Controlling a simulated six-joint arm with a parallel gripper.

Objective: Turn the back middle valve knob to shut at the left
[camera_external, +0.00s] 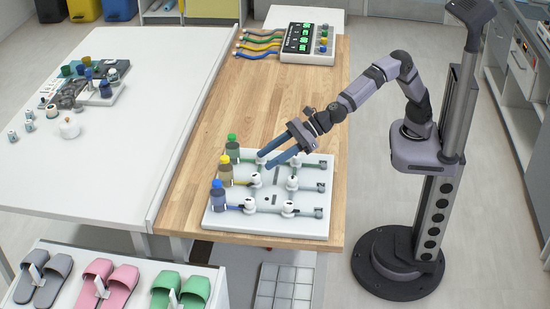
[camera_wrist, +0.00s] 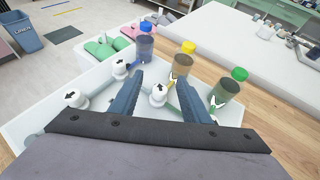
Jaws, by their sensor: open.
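The white valve board (camera_external: 268,229) lies at the front of the wooden table, with two columns of white valve knobs. The back middle knob (camera_external: 255,180) is in the column nearer the bottles, level with the yellow-capped bottle (camera_external: 225,171). In the wrist view this white knob (camera_wrist: 158,95) carries a black arrow mark and shows between the fingers; its exact heading is hard to read. My gripper (camera_external: 264,162) is open, fingers slanting down toward the knob and apparently above it. It also shows in the wrist view (camera_wrist: 160,80), with nothing held between its fingers.
Blue-capped (camera_external: 218,196) and green-capped (camera_external: 232,148) bottles stand on either side of the yellow one along the board's edge. Another knob (camera_external: 249,205) sits close by. A box with coloured hoses (camera_external: 308,54) lies at the table's far end. Bare wood lies between.

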